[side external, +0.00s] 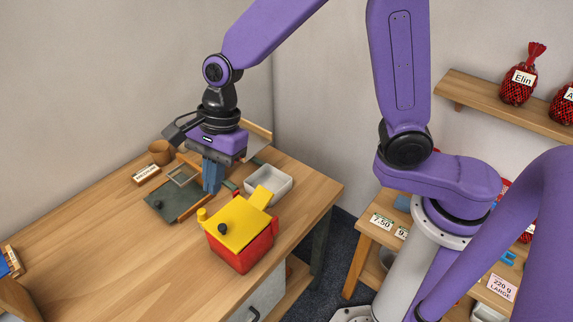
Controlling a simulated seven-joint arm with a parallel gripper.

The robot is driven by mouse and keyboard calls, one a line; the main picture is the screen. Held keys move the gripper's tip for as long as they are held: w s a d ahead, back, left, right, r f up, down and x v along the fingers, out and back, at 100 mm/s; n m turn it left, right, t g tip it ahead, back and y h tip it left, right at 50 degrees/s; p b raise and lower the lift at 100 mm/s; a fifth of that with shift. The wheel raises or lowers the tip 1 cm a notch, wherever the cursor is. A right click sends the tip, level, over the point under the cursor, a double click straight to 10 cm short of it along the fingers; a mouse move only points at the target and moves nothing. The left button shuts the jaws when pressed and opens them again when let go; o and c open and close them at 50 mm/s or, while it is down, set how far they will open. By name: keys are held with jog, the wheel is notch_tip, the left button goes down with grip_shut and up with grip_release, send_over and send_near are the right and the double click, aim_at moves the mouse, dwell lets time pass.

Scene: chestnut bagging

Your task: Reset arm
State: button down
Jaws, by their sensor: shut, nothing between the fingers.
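My gripper (211,190) is purple and grey with blue fingers. It points down above the wooden table (110,240), near its far end. The fingers are shut with nothing between them. A red box with a yellow lid (240,222) stands in front of and to the right of the gripper. A white tray (283,189) is to the right of the gripper. A dark green board (165,206) with a small dark knob lies to its left. Whether the fingertips touch anything is hard to tell.
A "MEDIUM" sign (146,174) and a brown round pot (159,151) stand behind the green board. A wall shelf (480,92) holds red net bags (519,85), one labelled "Elin". A lower shelf unit carries price signs (381,222).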

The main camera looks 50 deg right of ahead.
jog(key=s+d+r+n+h, duration=0.3)
jog(key=s+d+n, duration=1.7)
jog(key=n, duration=0.8)
jog(key=shift+s+d, duration=0.4)
jog(key=shift+d, duration=0.2)
